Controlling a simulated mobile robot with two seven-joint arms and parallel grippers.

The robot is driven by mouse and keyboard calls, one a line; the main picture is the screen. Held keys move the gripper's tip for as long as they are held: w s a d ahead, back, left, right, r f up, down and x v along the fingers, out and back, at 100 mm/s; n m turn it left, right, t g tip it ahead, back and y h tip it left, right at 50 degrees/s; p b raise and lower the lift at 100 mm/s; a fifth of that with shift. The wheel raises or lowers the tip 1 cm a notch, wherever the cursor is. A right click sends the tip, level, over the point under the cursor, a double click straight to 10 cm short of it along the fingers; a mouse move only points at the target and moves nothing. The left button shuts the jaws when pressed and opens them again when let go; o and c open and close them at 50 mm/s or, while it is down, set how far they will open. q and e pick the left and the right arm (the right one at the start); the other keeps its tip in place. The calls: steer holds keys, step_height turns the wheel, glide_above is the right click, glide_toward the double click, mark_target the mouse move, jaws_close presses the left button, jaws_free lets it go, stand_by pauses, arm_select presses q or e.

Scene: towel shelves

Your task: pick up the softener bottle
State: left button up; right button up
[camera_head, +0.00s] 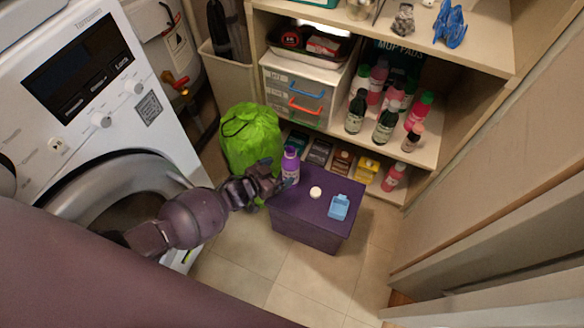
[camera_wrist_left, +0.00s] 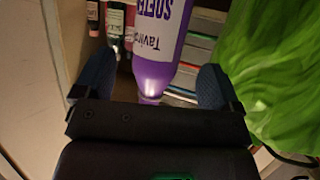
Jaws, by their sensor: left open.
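The softener bottle (camera_head: 290,167) is purple and stands upright at the back left of a purple box-like stool. In the left wrist view the bottle (camera_wrist_left: 160,70) shows a white label with purple letters, partly cut off by the top edge. My left gripper (camera_head: 279,181) is at the bottle's left side in the head view. In the left wrist view the open gripper (camera_wrist_left: 153,82) has one finger on each side of the bottle, with gaps showing. My right gripper is not in view.
The purple stool (camera_head: 318,222) also holds a white round cap (camera_head: 315,192) and a light blue bottle (camera_head: 339,207). A bright green bag (camera_head: 250,137) stands close behind my left arm. The washing machine (camera_head: 95,100) is at left. Wooden shelves (camera_head: 485,62) with several bottles stand behind.

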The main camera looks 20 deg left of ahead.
mark_target(284, 169)
arm_select(q)
steer(key=shift+w+d+f, duration=0.1)
steer(key=shift+w+f, duration=0.05)
steer(key=shift+w, duration=0.05)
steer(key=b+x, duration=0.2)
steer(key=x, duration=0.2)
steer(key=shift+d+f, duration=0.15)
steer(key=shift+w+d, duration=0.1)
steer(key=shift+w, duration=0.2)
steer(key=shift+w+d, duration=0.1)
steer(key=shift+w, duration=0.15)
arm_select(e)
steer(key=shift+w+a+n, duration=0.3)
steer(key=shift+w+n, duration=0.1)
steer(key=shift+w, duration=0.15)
arm_select(q)
steer(key=shift+c, duration=0.3)
steer(key=shift+c, duration=1.3)
steer(key=c, duration=0.8)
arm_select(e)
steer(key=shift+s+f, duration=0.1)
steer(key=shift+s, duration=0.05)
